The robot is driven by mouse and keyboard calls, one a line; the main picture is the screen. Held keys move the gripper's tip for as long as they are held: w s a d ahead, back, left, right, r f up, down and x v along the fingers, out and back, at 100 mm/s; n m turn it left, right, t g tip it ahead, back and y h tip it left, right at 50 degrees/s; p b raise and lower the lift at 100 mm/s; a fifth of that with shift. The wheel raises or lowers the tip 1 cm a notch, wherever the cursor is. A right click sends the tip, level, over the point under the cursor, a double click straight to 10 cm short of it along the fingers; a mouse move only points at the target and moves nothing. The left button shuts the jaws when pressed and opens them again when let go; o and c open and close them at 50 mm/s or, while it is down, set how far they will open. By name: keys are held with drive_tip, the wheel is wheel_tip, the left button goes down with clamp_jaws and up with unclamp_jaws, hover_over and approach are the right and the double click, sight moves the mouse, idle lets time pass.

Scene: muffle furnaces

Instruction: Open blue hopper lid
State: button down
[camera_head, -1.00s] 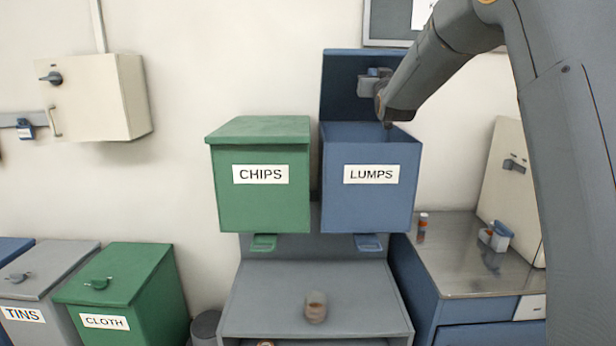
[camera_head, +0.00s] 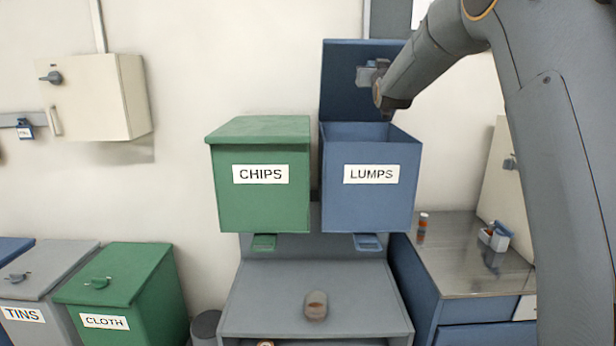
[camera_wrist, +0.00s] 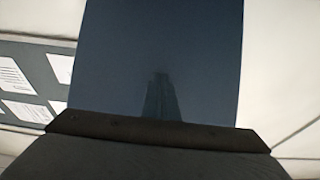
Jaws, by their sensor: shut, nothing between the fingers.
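The blue hopper (camera_head: 368,202), labelled LUMPS, hangs beside the green one. Its blue lid (camera_head: 342,95) stands raised at the back, close to upright, and the hopper's top is open. My gripper (camera_head: 368,74) is in front of the lid's inner face, above the open hopper, with its fingers shut and empty. I cannot tell whether it touches the lid. In the wrist view the lid (camera_wrist: 120,70) fills the middle as a dark blue panel with a darker shape on it.
A green hopper (camera_head: 264,205) labelled CHIPS, lid closed, stands close on the left. Below is a grey shelf (camera_head: 265,300) with a small brownish cup (camera_head: 316,305). A metal-topped bench (camera_head: 455,260) is on the right. Lidded bins (camera_head: 125,290) stand lower left.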

sight(371, 58)
drive_tip(key=shift+w+r, duration=0.35)
drive_tip(key=shift+w, duration=0.15)
drive_tip(key=shift+w+r, duration=0.35)
drive_tip(key=shift+w, duration=0.3)
drive_tip(key=shift+w+r, duration=0.4)
drive_tip(key=shift+w, duration=0.25)
drive_tip(key=shift+w+r, duration=0.35)
drive_tip(key=shift+w, duration=0.3)
drive_tip(key=shift+r+p+x, duration=0.15)
drive_tip(key=shift+x, duration=0.9)
drive_tip(key=shift+r+p+x, duration=0.15)
drive_tip(key=shift+x, duration=0.95)
drive_tip(key=shift+w+r, duration=0.1)
drive_tip(key=shift+w, duration=0.1)
drive_tip(key=shift+p+x, duration=0.7)
drive_tip(key=shift+x, duration=1.15)
